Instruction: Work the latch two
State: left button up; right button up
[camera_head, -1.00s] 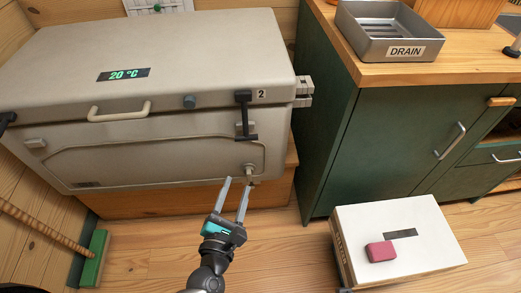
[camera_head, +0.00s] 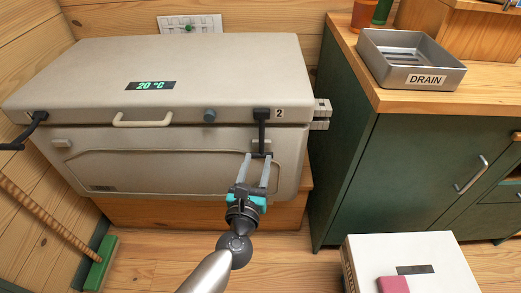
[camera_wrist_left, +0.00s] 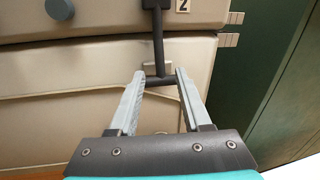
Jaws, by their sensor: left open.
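Latch two (camera_head: 262,131) is a black T-shaped latch at the right of the cooler's front, beside the label "2". It hangs down from the lid of the beige cooler (camera_head: 190,160). My left gripper (camera_head: 257,157) is open at the latch's lower end. In the left wrist view the latch (camera_wrist_left: 158,40) hangs down, with its crossbar between or just beyond the fingertips of my left gripper (camera_wrist_left: 158,76). I cannot tell whether the fingers touch it. My right gripper is not in view.
Another black latch (camera_head: 30,128) sticks out at the cooler's left end. A green cabinet (camera_head: 400,170) stands to the right, with a grey tray (camera_head: 412,65) marked DRAIN on top. A white box (camera_head: 405,260) with a pink block (camera_head: 393,285) is at lower right. A broom (camera_head: 100,262) leans at left.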

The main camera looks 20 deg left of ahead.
aim_at(261, 149)
pick_arm(q)
jog(key=shift+w+a, duration=0.15)
jog(key=shift+w, duration=1.05)
jog(key=shift+w+a, duration=0.1)
jog(key=shift+w, duration=1.05)
grip_shut()
